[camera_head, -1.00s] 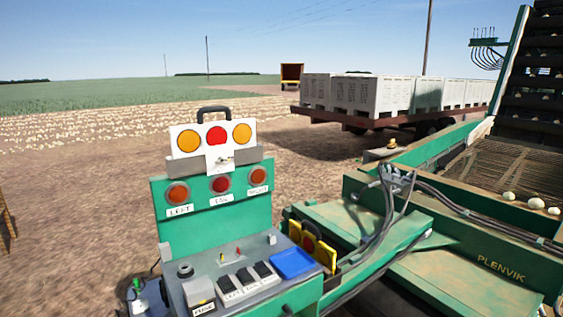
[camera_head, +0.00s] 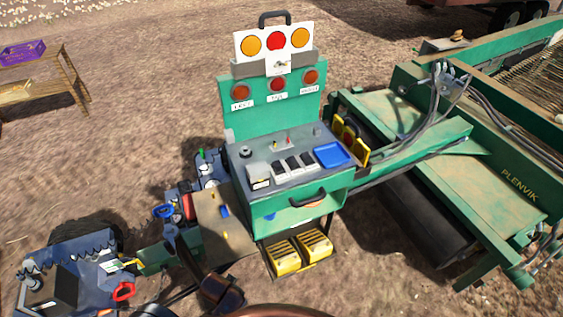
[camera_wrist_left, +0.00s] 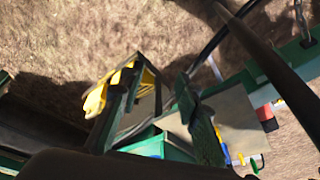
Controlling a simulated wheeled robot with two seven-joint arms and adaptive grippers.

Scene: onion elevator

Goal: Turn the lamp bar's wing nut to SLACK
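The lamp bar (camera_head: 277,42) is a white board with two orange lamps and a red one between them, in the upper middle of the head view. A small white plate (camera_head: 278,66) hangs at its lower middle, with a small grey wing nut (camera_head: 281,64) on it. The nut's angle and the markings are too small to read. In the left wrist view my left gripper (camera_wrist_left: 162,72) shows two dark ribbed fingers spread apart, with nothing seen between them. It is not clearly seen in the head view. My right gripper is not in view.
The green console (camera_head: 283,160) below the bar carries switches and a blue tray (camera_head: 332,154). Green machinery (camera_head: 470,185) stands to the right. A wooden table (camera_head: 35,88) with a purple crate is far left.

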